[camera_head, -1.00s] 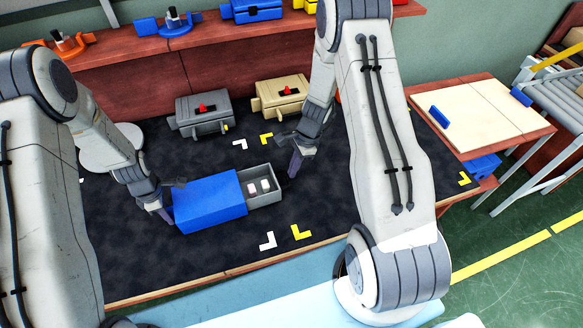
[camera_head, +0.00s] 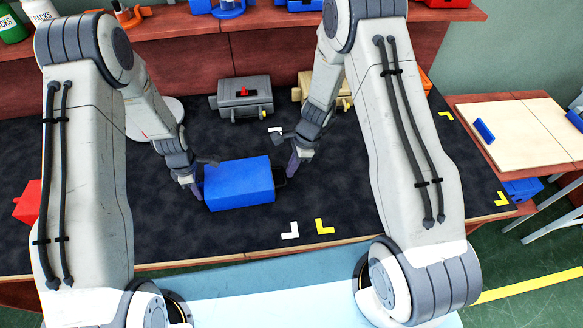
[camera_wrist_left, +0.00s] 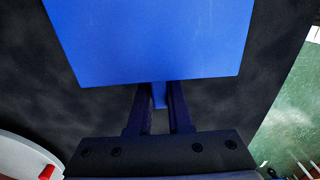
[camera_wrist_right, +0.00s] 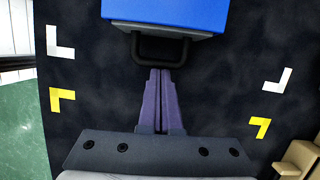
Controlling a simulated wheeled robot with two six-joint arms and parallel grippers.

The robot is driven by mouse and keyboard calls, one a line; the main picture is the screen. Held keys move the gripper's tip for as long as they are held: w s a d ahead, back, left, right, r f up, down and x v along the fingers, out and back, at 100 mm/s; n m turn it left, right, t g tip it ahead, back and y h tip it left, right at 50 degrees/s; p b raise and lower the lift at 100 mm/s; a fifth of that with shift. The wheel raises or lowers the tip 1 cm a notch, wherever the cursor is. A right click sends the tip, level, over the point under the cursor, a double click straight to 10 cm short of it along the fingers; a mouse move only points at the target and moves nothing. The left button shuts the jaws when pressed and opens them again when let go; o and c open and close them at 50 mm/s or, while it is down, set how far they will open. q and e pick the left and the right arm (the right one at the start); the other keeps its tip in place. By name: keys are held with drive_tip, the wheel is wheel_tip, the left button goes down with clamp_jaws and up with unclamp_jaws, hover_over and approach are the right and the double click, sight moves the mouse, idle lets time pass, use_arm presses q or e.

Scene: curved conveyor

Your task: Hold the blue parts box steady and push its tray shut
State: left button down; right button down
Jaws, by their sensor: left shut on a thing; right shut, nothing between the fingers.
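The blue parts box (camera_head: 238,186) lies on the dark mat. In the left wrist view (camera_wrist_left: 150,40) a small blue tab sticks out of its end. My left gripper (camera_head: 197,187) is shut on this tab, with its fingers (camera_wrist_left: 160,98) on either side. The tray's dark handle (camera_head: 281,179) shows at the box's right end, close against it; it also shows in the right wrist view (camera_wrist_right: 161,50). The tray's inside is hidden. My right gripper (camera_head: 293,168) is shut and empty. Its fingertips (camera_wrist_right: 160,72) are at the handle; I cannot tell whether they touch.
A grey box (camera_head: 246,100) and a tan box (camera_head: 311,88), partly behind my right arm, stand at the mat's back. White (camera_head: 290,230) and yellow (camera_head: 324,227) corner marks lie in front. A red object (camera_head: 28,203) is at far left. The mat's front right is clear.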

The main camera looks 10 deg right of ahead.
drive_tip(key=d, duration=0.1)
drive_tip(key=d+r, duration=0.2)
drive_tip(key=d, duration=0.1)
drive_tip(key=shift+w+d, duration=0.1)
drive_tip(key=shift+w, duration=0.1)
drive_tip(key=v, duration=0.9)
drive_tip(key=shift+s+f, duration=0.1)
drive_tip(key=shift+s, duration=0.05)
use_arm(q)
drive_tip(key=c, duration=0.8)
unclamp_jaws()
drive_tip(key=shift+o, duration=0.2)
